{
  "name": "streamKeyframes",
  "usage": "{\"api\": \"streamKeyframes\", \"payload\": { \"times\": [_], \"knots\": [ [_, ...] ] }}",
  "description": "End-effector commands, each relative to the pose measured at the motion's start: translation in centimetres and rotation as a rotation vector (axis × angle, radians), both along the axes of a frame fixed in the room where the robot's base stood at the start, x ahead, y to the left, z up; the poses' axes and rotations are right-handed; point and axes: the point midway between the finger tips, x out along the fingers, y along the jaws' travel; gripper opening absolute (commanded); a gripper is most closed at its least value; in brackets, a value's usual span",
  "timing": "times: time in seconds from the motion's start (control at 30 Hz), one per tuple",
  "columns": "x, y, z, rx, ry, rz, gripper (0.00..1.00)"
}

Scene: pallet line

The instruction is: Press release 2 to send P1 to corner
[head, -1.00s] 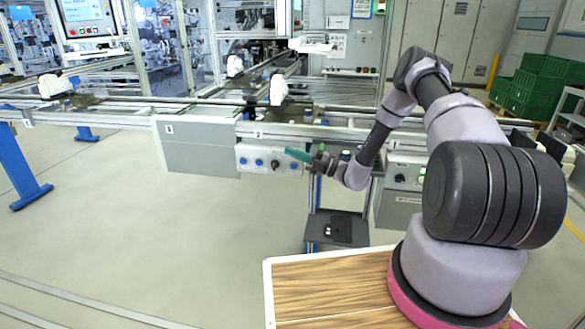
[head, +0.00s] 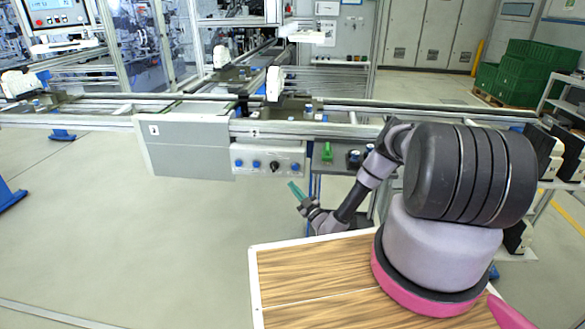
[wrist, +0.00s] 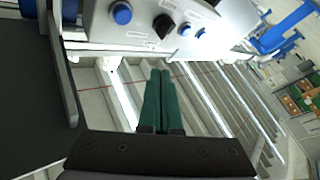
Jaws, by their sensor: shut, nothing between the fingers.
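A grey control panel (head: 268,152) with several blue buttons and a black knob (head: 275,167) hangs under the rail, by the label 2 (head: 254,132). I cannot read which button is release 2. My gripper (head: 291,184), with green fingers, is in front of and below the panel's right end, apart from it. In the wrist view its fingers (wrist: 160,72) are together and empty, pointing below the panel. There the blue buttons (wrist: 122,13) and the knob (wrist: 163,26) show at the top. White-topped carriers (head: 274,83) stand on the line; I cannot tell which is P1.
A wood-topped surface (head: 310,277) is below my arm.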

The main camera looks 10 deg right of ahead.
Motion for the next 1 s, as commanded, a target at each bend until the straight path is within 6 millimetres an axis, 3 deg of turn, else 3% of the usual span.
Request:
{"api": "streamKeyframes", "payload": {
  "times": [0.27, 0.7, 1.0],
  "knots": [
    [0.5, -0.1, 0.0, -0.003, -0.002, 0.003, 0.00],
    [6.0, -1.9, 0.1, -0.005, -0.005, 0.003, 0.00],
    [8.2, -2.6, 0.0, -0.003, -0.002, 0.003, 0.00]
  ]
}}
